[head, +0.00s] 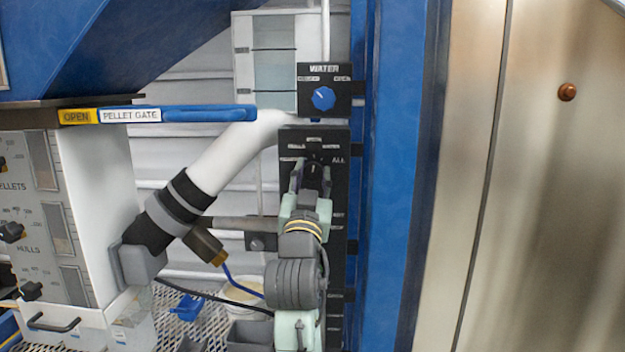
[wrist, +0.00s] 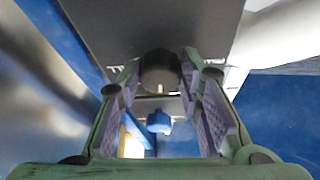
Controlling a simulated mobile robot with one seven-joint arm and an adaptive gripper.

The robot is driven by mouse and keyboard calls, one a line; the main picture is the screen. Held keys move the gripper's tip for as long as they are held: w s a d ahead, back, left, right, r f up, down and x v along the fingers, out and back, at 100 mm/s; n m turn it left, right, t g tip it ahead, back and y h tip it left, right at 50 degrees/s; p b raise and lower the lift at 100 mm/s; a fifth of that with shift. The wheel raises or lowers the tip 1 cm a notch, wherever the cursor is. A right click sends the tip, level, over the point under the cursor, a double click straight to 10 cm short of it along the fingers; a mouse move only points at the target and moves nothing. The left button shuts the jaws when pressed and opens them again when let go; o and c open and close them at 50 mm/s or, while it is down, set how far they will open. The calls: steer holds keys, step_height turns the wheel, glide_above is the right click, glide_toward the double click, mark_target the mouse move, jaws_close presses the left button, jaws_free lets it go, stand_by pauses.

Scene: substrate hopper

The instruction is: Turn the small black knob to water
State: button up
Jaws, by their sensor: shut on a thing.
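The small black knob (wrist: 160,72) sits between my gripper's two fingers in the wrist view. It is on a black panel (head: 340,160) lettered "HULLS", "WATER" and "ALL" in the head view. My gripper (head: 313,180) is at that panel, its fingers closed around the knob, and hides much of the knob there. A light mark on the knob points roughly up in the head view; I cannot tell exactly which label it meets. My gripper also shows in the wrist view (wrist: 160,85).
A blue knob (head: 323,98) marked "WATER" sits just above the black panel. A blue-handled pellet gate lever (head: 205,113) and a white pipe (head: 235,155) are to the left. A blue post (head: 385,180) stands close on the right.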

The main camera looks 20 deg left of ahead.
steer(key=m+h+b, duration=0.1)
steer(key=m+h, duration=0.1)
steer(key=m, duration=0.2)
steer(key=shift+a+f+b, duration=0.1)
steer(key=shift+a+b, duration=0.05)
steer(key=shift+b, duration=0.2)
steer(key=shift+m+h+b, duration=0.85)
steer(key=shift+m+h, duration=0.45)
steer(key=shift+m, duration=1.3)
steer(key=o, duration=1.2)
steer(key=shift+c, duration=0.2)
steer(key=v, duration=1.2)
steer(key=shift+r, duration=0.35)
steer(key=shift+s, duration=0.15)
